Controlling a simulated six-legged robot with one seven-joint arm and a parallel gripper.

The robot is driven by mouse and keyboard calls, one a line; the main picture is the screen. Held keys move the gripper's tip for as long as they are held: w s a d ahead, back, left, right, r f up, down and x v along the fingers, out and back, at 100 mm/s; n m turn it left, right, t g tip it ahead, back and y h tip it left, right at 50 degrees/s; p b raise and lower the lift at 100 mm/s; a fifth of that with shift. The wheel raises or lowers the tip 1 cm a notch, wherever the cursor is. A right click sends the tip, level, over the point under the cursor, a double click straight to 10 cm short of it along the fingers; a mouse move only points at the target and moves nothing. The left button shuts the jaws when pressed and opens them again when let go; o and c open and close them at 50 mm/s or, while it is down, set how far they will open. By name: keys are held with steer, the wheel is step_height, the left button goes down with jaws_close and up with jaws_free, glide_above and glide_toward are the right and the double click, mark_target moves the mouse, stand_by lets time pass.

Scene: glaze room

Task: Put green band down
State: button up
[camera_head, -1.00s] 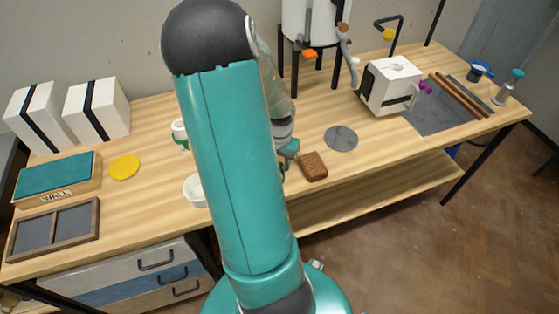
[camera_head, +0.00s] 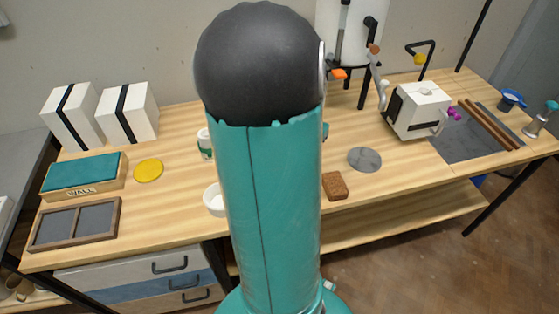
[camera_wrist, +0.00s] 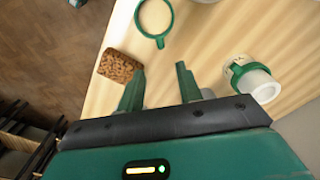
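The green band (camera_wrist: 167,20) is a thin ring with a small tab. In the wrist view it lies on the wooden table at the top, beyond my fingertips and apart from them. My gripper (camera_wrist: 159,80) is open, its two green fingers spread with nothing between them. In the head view my arm hides the band and the gripper.
A brown sponge (camera_wrist: 120,67) lies left of the fingers; it also shows in the head view (camera_head: 335,186). A white and green cup (camera_wrist: 262,86) is at the right. A white bowl (camera_head: 212,200), yellow disc (camera_head: 148,170) and grey disc (camera_head: 364,159) are on the table (camera_head: 180,222).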

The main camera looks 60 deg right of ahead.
steer(key=w+a+r+n+t, duration=0.1)
steer(key=w+a+r+n, duration=0.4)
steer(key=a, duration=0.4)
steer(key=w+a+r+n+t, duration=0.2)
steer(key=w+a+r+n, duration=0.15)
steer(key=w+a, duration=0.5)
steer(key=s+a+r+n+t, duration=0.1)
steer(key=s+a+r+n, duration=0.1)
steer(key=a, duration=0.9)
steer(key=s+a+r+n+t, duration=0.1)
steer(key=s+a+r+n, duration=0.1)
steer(key=a+r+n, duration=0.2)
steer(key=a+n, duration=0.3)
steer(key=a, duration=0.3)
steer(key=shift+a+r+t, duration=0.3)
steer(key=shift+a+r, duration=0.1)
steer(key=shift+n, duration=0.25)
